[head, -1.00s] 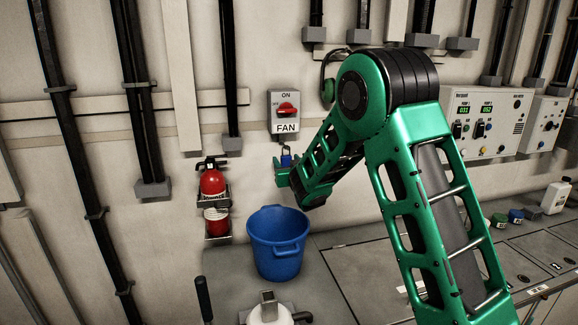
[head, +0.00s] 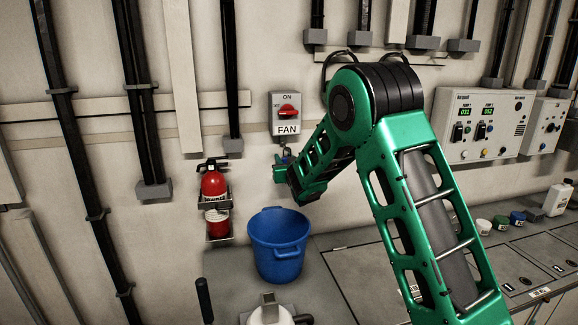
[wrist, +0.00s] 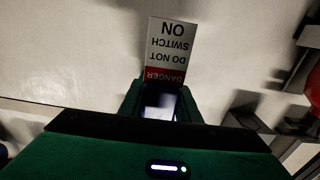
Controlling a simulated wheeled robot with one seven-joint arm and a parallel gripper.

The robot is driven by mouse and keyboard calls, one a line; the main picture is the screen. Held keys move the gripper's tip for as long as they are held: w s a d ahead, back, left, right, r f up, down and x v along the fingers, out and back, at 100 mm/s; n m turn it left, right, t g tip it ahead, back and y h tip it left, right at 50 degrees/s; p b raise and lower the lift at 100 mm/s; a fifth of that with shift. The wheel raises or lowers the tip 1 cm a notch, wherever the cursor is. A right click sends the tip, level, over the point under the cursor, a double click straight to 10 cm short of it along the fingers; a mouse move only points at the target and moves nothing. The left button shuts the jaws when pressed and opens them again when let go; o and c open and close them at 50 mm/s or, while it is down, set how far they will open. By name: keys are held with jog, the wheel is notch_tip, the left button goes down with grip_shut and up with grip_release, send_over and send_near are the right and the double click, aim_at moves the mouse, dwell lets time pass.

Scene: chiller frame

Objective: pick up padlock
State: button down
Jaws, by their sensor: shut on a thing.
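My gripper (head: 281,169) is at the wall, just below the fan switch box (head: 286,113) with its red knob. In the wrist view my gripper (wrist: 161,98) is shut on a small pale and bluish thing, the padlock (wrist: 161,106), seen between the dark green fingers. A tiny part of the padlock (head: 287,153) shows above the gripper in the head view. A tag (wrist: 165,50) reading DANGER DO NOT SWITCH ON appears upside down just beyond the fingertips. Whether the padlock touches the switch box is too small to tell.
A blue bucket (head: 279,250) stands on the grey bench below my gripper. A red extinguisher (head: 213,184) and a red can (head: 217,223) hang on the wall at left. A control panel (head: 484,125) is at right. Conduits run up the wall.

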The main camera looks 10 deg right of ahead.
jog(key=shift+r, duration=0.1)
jog(key=s+r, duration=0.1)
jog(key=s, duration=1.7)
jog(key=shift+r, duration=0.2)
jog(key=shift+d, duration=0.1)
